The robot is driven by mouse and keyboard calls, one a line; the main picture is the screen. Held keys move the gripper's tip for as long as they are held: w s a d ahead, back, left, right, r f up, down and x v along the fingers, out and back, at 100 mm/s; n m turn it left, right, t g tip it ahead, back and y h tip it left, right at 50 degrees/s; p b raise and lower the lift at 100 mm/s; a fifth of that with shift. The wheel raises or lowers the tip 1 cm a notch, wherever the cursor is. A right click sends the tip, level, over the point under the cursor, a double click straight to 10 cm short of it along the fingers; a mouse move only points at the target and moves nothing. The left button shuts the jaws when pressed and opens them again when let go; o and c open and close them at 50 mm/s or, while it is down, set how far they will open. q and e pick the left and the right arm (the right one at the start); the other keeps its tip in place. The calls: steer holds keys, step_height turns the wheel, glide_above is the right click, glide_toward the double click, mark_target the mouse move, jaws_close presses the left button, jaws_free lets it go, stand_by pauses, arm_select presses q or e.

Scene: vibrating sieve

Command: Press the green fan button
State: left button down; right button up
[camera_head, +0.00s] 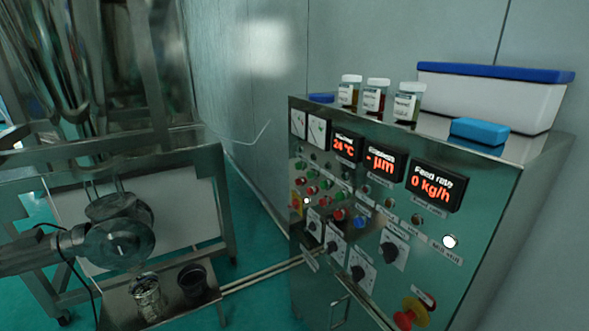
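The control panel (455,215) stands on the right, its front facing left toward me. Small green buttons (325,174) sit among red ones on its left part, below the dials. Their labels are too small to read, so I cannot tell which is the fan button. My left arm comes in from the left, and its gripper (105,186) points away from me in front of the steel machine. Its thin fingers look apart with nothing between them. It is well left of the panel and touches no button. My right gripper is not in view.
A red-and-yellow emergency stop (409,314) and black knobs (393,252) stick out from the panel. Jars (377,96) and a blue-lidded box (490,95) stand on top.

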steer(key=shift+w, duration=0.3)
